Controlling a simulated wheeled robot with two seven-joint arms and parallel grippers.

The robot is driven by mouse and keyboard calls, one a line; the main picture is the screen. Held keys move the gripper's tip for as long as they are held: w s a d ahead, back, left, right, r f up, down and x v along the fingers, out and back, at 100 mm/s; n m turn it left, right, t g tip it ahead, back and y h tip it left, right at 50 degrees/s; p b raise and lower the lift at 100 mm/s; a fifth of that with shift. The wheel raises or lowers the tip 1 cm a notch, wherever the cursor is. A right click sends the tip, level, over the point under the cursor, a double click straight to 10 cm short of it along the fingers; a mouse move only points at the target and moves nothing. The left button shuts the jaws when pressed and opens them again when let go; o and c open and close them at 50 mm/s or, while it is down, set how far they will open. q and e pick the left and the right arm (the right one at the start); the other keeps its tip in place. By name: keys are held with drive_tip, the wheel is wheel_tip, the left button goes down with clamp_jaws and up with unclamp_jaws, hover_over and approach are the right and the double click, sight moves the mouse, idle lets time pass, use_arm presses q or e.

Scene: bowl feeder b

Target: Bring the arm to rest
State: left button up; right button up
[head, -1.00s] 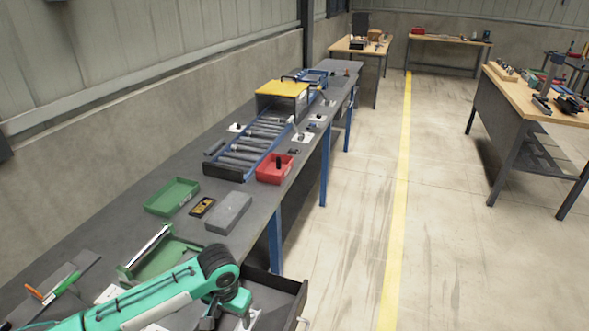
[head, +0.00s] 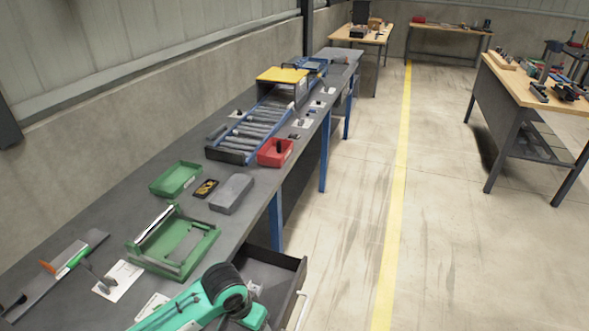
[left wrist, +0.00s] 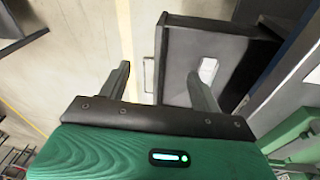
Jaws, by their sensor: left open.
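My left arm (head: 205,300) is green and comes in from the bottom of the head view, in front of the bench; its gripper is out of that picture. Beyond the fingers are an open dark drawer (left wrist: 182,55) and the pale floor. The right gripper is in neither view.
The open drawer (head: 292,275) sticks out from the long grey bench, close to my left arm. On the bench are a green fixture (head: 190,262), a green tray (head: 176,178), a grey block (head: 231,193), a red bin (head: 275,152) and a roller conveyor (head: 255,130). The aisle floor at right is clear.

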use_arm(q)
drive_tip(key=s+t+h, duration=0.2)
drive_tip(key=s, duration=0.5)
drive_tip(key=s+a+n+y, duration=0.3)
drive_tip(key=s+a+y, duration=0.1)
drive_tip(key=s+a, duration=0.8)
drive_tip(key=s+f+b+x, duration=0.15)
drive_tip(key=s+x, duration=0.25)
drive_tip(key=x, duration=1.3)
drive_tip(key=s+d+f+b+x, duration=0.1)
drive_tip(key=s+b+x, duration=0.25)
drive_tip(key=x, duration=1.45)
drive_tip(key=s+a+f+g+b, duration=0.1)
drive_tip(key=s+a+f+b, duration=0.2)
drive_tip(key=s+f, duration=1.7)
wheel_tip(320, 180, down, 2)
drive_tip(key=shift+a+f+g, duration=0.15)
drive_tip(key=shift+a+g, duration=0.25)
drive_tip(key=shift+a, duration=0.35)
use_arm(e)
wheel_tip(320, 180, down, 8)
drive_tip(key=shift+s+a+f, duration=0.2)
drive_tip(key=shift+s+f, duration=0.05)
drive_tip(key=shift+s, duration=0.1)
